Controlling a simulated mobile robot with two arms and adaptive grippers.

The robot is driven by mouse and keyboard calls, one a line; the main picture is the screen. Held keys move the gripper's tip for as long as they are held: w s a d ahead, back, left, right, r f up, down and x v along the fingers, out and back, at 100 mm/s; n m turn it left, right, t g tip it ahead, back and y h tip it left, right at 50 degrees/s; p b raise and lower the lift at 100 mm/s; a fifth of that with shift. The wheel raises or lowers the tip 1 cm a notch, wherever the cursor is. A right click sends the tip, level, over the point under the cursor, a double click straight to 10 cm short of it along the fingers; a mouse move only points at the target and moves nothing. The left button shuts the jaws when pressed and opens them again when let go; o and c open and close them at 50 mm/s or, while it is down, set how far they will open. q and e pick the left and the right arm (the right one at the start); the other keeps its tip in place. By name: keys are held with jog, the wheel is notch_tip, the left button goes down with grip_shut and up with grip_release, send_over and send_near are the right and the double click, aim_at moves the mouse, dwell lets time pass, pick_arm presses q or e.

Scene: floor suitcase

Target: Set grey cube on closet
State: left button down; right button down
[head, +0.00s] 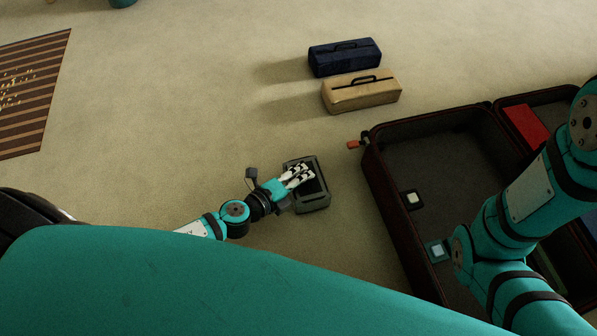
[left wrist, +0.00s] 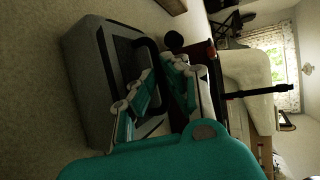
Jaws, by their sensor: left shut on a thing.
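The grey cube (head: 318,202) is a boxy grey case with a dark top, on or close to the carpet left of the suitcase. My left gripper (head: 305,174) reaches over its top from the left. In the left wrist view, the grey case (left wrist: 88,85) shows a black handle (left wrist: 150,48), and my left gripper's white and teal fingers (left wrist: 165,80) are shut at this handle. The exact contact is partly hidden by the fingers. My right arm crosses the right of the head view, its gripper out of sight. I cannot make out a closet.
An open dark suitcase (head: 372,172) lies to the right with small square items inside. A tan case (head: 360,94) and a navy case (head: 345,58) stand behind. A striped rug (head: 30,95) is at far left. Carpet between is clear.

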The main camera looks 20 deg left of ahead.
pick_arm(q)
jog(key=c, duration=1.4)
grip_release()
jog(key=shift+s, duration=0.1)
jog(key=v, duration=1.2)
